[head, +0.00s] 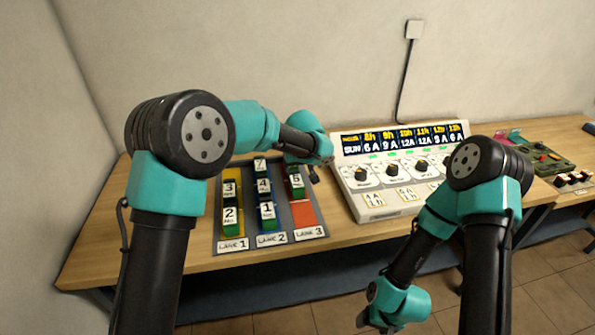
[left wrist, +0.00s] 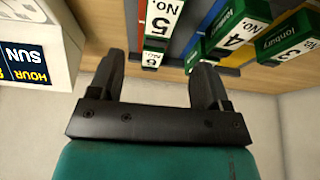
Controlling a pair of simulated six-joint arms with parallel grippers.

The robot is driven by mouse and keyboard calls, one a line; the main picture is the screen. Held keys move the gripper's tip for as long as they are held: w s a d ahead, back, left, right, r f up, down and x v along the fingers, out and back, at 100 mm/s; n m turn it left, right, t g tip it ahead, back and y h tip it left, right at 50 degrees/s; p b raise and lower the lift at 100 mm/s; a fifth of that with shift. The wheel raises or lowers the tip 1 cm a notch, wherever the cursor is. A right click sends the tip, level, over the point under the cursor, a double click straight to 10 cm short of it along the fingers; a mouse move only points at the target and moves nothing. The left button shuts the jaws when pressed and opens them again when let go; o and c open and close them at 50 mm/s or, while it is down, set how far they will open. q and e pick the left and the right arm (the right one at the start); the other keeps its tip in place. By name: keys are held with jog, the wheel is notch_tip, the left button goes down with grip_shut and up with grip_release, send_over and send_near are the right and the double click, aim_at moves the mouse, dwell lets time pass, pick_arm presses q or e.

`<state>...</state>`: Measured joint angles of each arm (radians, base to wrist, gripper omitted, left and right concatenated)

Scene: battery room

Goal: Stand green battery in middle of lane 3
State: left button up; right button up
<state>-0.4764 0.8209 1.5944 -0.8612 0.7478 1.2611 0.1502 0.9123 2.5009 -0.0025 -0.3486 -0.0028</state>
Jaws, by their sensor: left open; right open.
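Lane 3 (head: 303,216) is the red strip at the right of the grey lane board, with its front part bare. Green battery No. 5 (head: 297,184) stands upright towards its back. It also shows at the top of the left wrist view (left wrist: 164,16), with green battery No. 6 (left wrist: 153,58) beyond it. My left gripper (head: 314,170) is above the back of lane 3. In its wrist view its fingers (left wrist: 157,80) are apart with nothing held between them, and the batteries lie beyond the gap. My right gripper (head: 375,318) hangs empty below the table's front edge.
Lane 1 (head: 239,188) holds batteries No. 2 and 3. Lane 2 (head: 271,186) holds No. 1, 4 and 7. A white charger console (head: 385,203) with dials and a display stands right of the board. My left arm partly covers the back.

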pick_arm(q)
jog(key=shift+s+r, duration=0.1)
jog(key=shift+r, duration=0.15)
dwell(0.3)
jog(key=s+a+f+m+g, duration=0.1)
jog(key=s+f+m, duration=0.1)
jog(key=s, duration=0.4)
jog(key=s+f+m+g, duration=0.1)
jog(key=s+f+m, duration=0.1)
jog(key=s, duration=0.4)
jog(key=s+a+f+m+g, duration=0.1)
jog(key=s+f+g, duration=0.1)
jog(key=s, duration=0.4)
jog(key=shift+s+a+m+h, duration=0.1)
jog(key=shift+a+m+h, duration=0.2)
jog(key=shift+m+h, duration=0.1)
jog(key=s+a+f+m+g, duration=0.2)
jog(key=s+a+f, duration=0.2)
jog(key=s, duration=0.6)
jog(key=s+a+f+n+t+h, duration=0.1)
jog(key=s+a+f+n+h, duration=0.1)
jog(key=a+f, duration=0.6)
jog(key=s+a+f+n+t+h, duration=0.1)
jog(key=s+a+f+n, duration=0.4)
jog(key=f, duration=0.9)
jog(key=s+a, duration=0.1)
jog(key=a, duration=0.2)
jog(key=shift+a+h, duration=0.4)
